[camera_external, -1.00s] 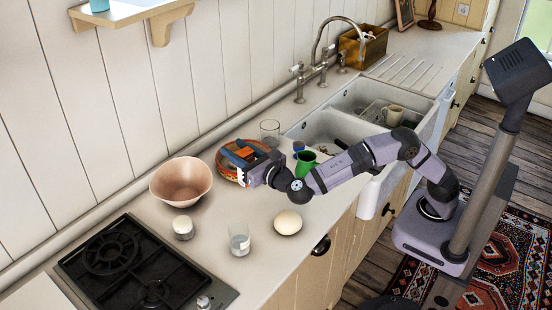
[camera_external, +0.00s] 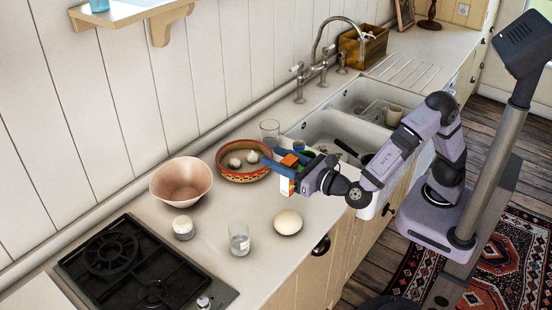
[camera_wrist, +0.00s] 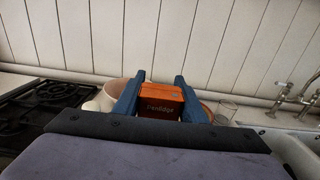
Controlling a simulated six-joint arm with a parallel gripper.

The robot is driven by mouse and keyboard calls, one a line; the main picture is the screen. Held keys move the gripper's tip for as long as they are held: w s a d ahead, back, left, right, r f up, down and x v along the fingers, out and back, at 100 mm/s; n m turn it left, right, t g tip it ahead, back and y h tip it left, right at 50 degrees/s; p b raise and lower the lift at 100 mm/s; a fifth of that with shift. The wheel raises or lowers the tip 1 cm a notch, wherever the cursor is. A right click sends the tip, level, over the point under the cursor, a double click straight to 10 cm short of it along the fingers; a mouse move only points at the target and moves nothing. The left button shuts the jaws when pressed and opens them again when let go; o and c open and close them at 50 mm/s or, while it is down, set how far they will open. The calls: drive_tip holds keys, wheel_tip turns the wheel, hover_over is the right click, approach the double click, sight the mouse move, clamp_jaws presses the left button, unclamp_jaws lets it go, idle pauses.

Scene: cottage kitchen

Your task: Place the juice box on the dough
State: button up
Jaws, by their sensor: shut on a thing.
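The juice box (camera_external: 287,187), orange and white, is held upright between the blue fingers of my gripper (camera_external: 279,165). In the wrist view its orange face (camera_wrist: 161,101) sits between the two fingers (camera_wrist: 160,95). The dough is not visible in the wrist view.
A patterned bowl (camera_external: 231,175) with garlic-like bulbs stands behind my gripper. The sink (camera_external: 318,127) is at the back right.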

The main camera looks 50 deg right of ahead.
drive_tip(key=shift+d+r, duration=0.1)
drive_tip(key=shift+r, duration=0.2)
wheel_tip(320, 180, down, 10)
drive_tip(key=p, duration=0.2)
idle(0.5)
drive_tip(key=shift+f, duration=0.2)
drive_tip(key=o, duration=1.2)
drive_tip(key=shift+r, duration=0.15)
drive_tip(key=shift+s+b, duration=2.1)
drive_tip(key=shift+s, duration=3.95)
